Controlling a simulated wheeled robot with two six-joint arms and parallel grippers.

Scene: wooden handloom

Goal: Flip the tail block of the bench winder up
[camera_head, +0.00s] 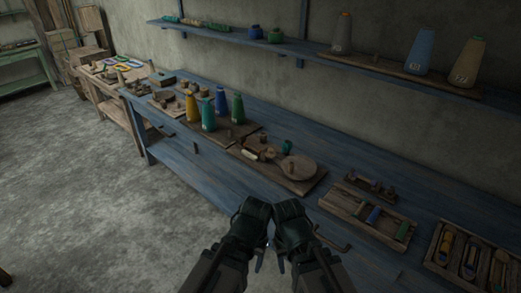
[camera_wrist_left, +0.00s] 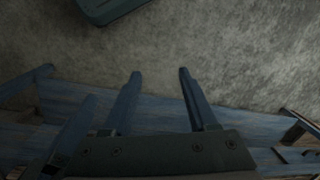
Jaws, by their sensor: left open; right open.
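What looks like the bench winder (camera_head: 312,185) is a dark wooden base on the blue bench in the head view. It carries a round wooden disc (camera_head: 299,168) and small brown blocks (camera_head: 265,152) with a pale piece. Which block is the tail block, and how it is tilted, is too small to tell. My left gripper (camera_head: 261,262) hangs in front of the bench, apart from the winder. In the left wrist view its two fingers (camera_wrist_left: 156,74) are apart and empty, over the floor. My right gripper (camera_head: 282,266) is close beside it, its fingers mostly hidden.
The blue bench (camera_head: 340,160) runs along the wall. Yellow, blue and green cones (camera_head: 208,114) stand left of the winder. Wooden trays (camera_head: 370,213) with spools lie to the right. A dark crank-like rod (camera_head: 332,241) sticks out at the front edge. A shelf (camera_head: 300,47) hangs above.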

